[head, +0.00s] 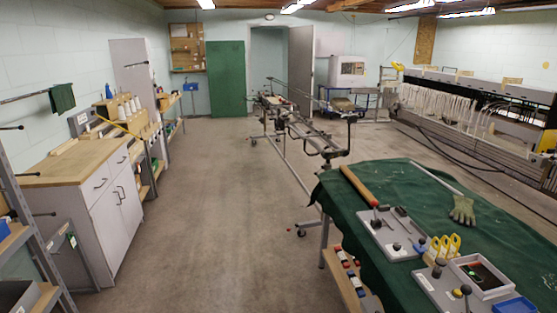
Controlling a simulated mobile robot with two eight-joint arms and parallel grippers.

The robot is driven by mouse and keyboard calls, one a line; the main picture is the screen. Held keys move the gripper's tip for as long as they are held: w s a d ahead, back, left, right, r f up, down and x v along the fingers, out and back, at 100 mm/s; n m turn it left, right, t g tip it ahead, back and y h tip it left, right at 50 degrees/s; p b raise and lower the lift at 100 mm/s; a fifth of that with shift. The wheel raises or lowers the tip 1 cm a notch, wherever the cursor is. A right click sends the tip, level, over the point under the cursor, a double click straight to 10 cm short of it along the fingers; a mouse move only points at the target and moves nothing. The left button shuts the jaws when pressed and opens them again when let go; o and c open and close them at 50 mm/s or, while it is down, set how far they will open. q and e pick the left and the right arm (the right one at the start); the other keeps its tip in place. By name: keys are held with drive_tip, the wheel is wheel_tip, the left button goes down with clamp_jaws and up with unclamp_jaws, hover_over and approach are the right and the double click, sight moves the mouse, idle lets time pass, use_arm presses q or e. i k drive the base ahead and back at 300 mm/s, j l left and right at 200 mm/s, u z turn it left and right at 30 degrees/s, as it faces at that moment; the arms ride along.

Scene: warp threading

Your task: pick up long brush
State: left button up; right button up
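I cannot tell for sure which thing is the long brush. On the green-covered table (400,190) at the right lies a long orange-brown wooden rod or handle (358,186), near the table's far left edge. Any bristles are too small to make out. Neither of my grippers is in view.
Grey panels with black knobs (393,233), yellow-handled tools (444,246) and a blue tray (515,307) crowd the table's near part. A wooden-topped cabinet (75,165) stands at the left. A metal frame (305,130) stands beyond the table. The floor between is clear.

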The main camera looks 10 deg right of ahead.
sight(367, 197)
drive_tip(key=i+z, duration=0.25)
drive_tip(key=i, duration=0.55)
drive_tip(key=i+j+z, duration=0.1)
drive_tip(key=i+z, duration=0.15)
drive_tip(key=i, duration=0.55)
drive_tip(key=i+z, duration=0.8)
drive_tip(key=i+j+z, duration=0.4)
drive_tip(key=i+z, duration=0.2)
drive_tip(key=i, duration=0.15)
drive_tip(key=i+j+z, duration=0.2)
drive_tip(key=i, duration=0.15)
